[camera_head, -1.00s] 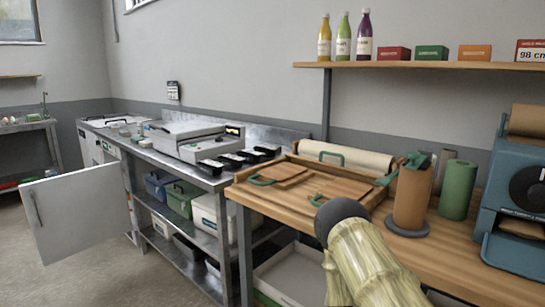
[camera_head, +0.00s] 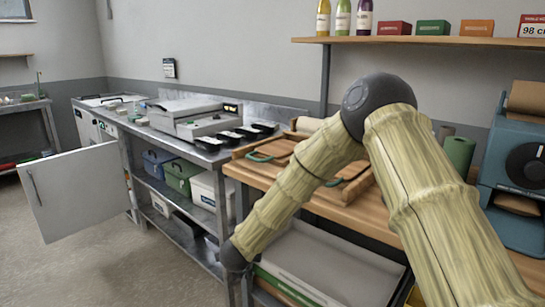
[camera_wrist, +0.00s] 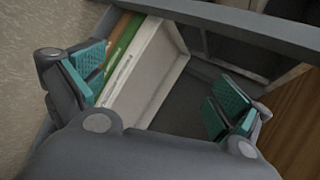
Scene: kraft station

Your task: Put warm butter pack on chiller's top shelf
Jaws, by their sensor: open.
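I cannot make out a butter pack for sure in either view. An open white door (camera_head: 75,190) with a dark handle, likely the chiller's, stands at the left in the head view. It swings out from a white under-counter unit (camera_head: 92,128); its inner shelves are hidden. My gripper (camera_wrist: 160,88) is open in the wrist view, its teal pads wide apart with nothing held. White, green and brown flat pieces lie beyond and between the fingers. In the head view my forearm slopes down beside the wooden bench, and the fingers are out of sight.
A wooden bench (camera_head: 325,205) has a white tray (camera_head: 335,260) beneath it. The steel counter (camera_head: 130,150) carries a grey machine and black containers, with blue and green bins below. A wall shelf (camera_head: 440,41) holds bottles and small boxes. Floor (camera_head: 100,265) before the door is clear.

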